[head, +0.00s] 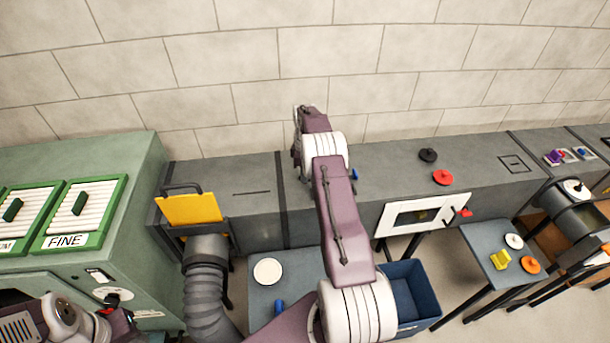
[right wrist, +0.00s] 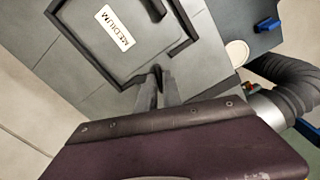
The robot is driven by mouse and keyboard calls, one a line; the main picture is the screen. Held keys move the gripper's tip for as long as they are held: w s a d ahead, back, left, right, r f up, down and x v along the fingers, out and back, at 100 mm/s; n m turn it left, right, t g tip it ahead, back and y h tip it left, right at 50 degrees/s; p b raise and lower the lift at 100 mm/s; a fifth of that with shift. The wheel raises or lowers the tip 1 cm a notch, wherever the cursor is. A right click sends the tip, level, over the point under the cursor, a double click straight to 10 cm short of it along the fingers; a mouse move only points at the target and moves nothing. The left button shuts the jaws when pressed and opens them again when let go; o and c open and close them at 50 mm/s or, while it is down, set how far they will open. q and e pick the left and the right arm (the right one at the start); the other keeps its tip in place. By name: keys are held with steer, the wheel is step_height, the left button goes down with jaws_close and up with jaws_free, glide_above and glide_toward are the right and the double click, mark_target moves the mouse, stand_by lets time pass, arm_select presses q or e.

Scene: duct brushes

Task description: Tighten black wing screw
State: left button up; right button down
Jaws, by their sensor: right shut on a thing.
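The fingers of my right gripper (right wrist: 161,78) are together at the frame's lower edge, shut on a small dark piece. This looks like the black wing screw (right wrist: 156,69), mostly hidden between the fingertips. In the head view my right arm reaches over the grey duct, and its fingertips and the screw are hidden. My left arm shows in the lower left corner of the head view; its fingers cannot be made out.
A black knob (head: 428,155) and a red knob (head: 442,177) sit on the duct top. A yellow plate (head: 190,209) stands left by a ribbed hose (head: 205,290). A small table (head: 262,297) with a white disc and a blue bin (head: 408,290) stand in front.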

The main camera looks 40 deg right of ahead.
steer(key=m, duration=0.6)
steer(key=shift+r, duration=0.1)
steer(key=m, duration=0.6)
steer(key=shift+m, duration=0.3)
stand_by(0.3)
steer(key=c, duration=1.5)
jaws_free()
step_height(320, 180, up, 9)
steer(key=b, duration=0.1)
steer(key=shift+b, duration=0.3)
